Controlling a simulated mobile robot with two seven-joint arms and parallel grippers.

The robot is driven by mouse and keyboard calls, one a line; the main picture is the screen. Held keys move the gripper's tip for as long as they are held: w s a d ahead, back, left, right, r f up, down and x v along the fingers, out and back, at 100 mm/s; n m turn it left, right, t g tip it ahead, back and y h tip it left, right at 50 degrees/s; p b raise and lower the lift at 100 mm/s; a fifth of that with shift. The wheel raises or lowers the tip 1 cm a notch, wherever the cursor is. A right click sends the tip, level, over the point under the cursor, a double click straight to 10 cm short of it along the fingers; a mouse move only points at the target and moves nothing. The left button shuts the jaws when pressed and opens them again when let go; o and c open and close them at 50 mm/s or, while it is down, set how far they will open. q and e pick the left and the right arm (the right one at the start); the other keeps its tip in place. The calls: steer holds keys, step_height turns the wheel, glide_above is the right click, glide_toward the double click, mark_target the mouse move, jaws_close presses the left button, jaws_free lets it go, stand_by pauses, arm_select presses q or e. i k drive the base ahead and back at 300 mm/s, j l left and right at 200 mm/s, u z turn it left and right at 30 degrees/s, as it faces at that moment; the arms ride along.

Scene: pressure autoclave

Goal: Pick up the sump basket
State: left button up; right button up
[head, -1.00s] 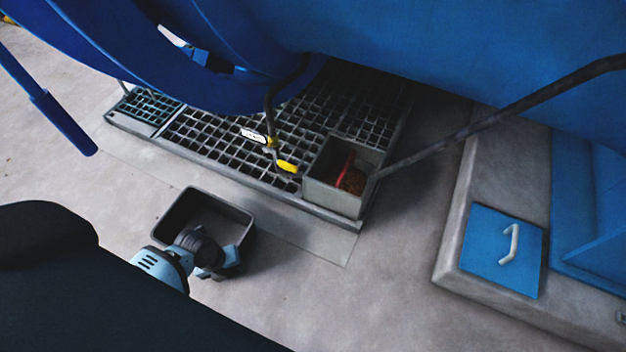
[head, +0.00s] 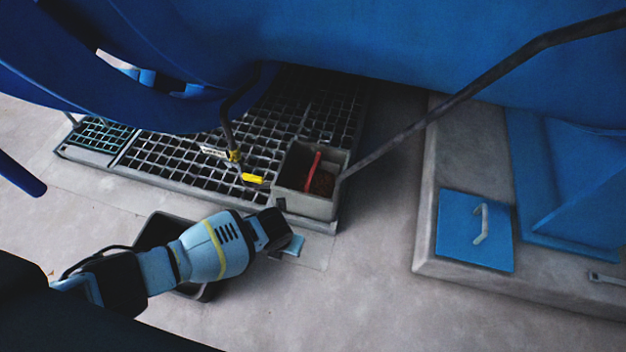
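The sump basket (head: 320,183) sits inside a grey square sump box (head: 308,206) at the front right corner of the floor grating. Its red handle (head: 312,171) stands up, and brown matter shows inside. My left gripper (head: 286,240) is just in front of the sump box, low over the floor and apart from the handle. One light blue finger shows, but the wrist hides most of the gripper, so its opening cannot be read. My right gripper is not in view.
A dark open bin (head: 158,232) stands on the floor, partly behind my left arm. A dark pipe (head: 440,107) slopes down to the sump box's right side. A pipe with a yellow-handled valve (head: 252,179) stands left of it. Blue vessel (head: 400,60) overhangs the grating (head: 190,158).

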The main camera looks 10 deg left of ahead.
mark_target(316, 177)
steer(key=i, duration=0.8)
